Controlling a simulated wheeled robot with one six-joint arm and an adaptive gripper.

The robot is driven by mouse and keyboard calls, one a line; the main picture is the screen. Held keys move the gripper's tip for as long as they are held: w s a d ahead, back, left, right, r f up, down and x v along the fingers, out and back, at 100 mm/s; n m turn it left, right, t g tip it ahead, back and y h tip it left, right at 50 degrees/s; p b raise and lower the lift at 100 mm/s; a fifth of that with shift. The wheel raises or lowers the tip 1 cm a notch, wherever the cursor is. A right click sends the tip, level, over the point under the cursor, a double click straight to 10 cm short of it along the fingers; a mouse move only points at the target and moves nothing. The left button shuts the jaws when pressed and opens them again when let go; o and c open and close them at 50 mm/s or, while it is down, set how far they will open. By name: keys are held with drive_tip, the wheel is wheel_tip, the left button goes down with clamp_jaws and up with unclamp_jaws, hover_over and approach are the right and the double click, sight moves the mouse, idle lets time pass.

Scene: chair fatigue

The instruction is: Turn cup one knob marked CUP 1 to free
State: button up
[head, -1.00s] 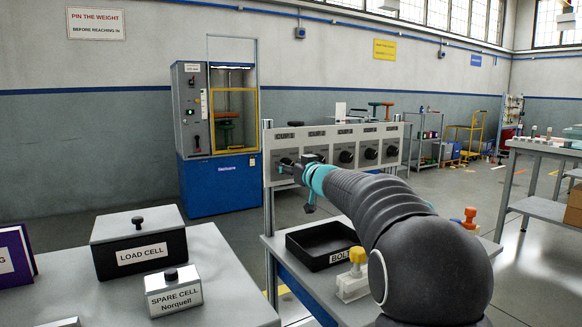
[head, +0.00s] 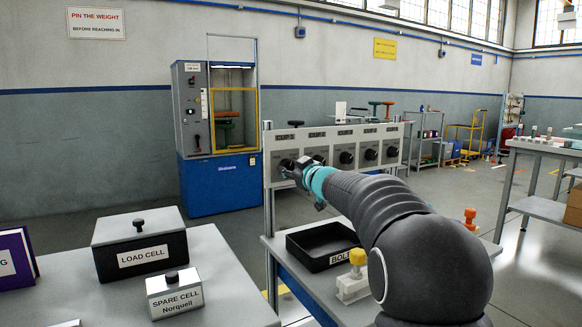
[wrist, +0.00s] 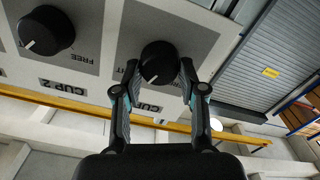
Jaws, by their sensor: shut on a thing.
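The CUP 1 knob (wrist: 160,64) is black and round with a white pointer line, on a grey panel plate. It shows upside down in the wrist view, with its labels partly hidden by the fingers. My gripper (wrist: 158,80) has its two fingers on either side of this knob and is shut on it. In the head view my gripper (head: 292,168) reaches the leftmost knob of the panel (head: 334,177), and it covers part of that knob. The CUP 2 knob (wrist: 46,30) sits beside it, with the word FREE readable near it.
More black knobs (head: 371,154) line the panel to the right. Below it are a black bolt tray (head: 318,262) and a yellow-knobbed block (head: 356,280). A load cell box (head: 140,258) and a spare cell box (head: 174,294) stand on the left table.

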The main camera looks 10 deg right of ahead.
drive_tip(key=n, duration=0.3)
drive_tip(key=shift+a+n, duration=0.1)
drive_tip(key=shift+n, duration=0.3)
drive_tip(key=n+b, duration=0.1)
drive_tip(key=n, duration=0.2)
drive_tip(key=shift+f+n, duration=0.15)
drive_tip(key=shift+n, duration=0.15)
drive_tip(key=n+b, duration=0.2)
drive_tip(key=n, duration=0.3)
drive_tip(key=shift+f+n, duration=0.1)
drive_tip(key=shift+n, duration=0.6)
drive_tip(key=o, duration=1.1)
drive_tip(key=shift+s, duration=0.1)
drive_tip(key=v, duration=1.2)
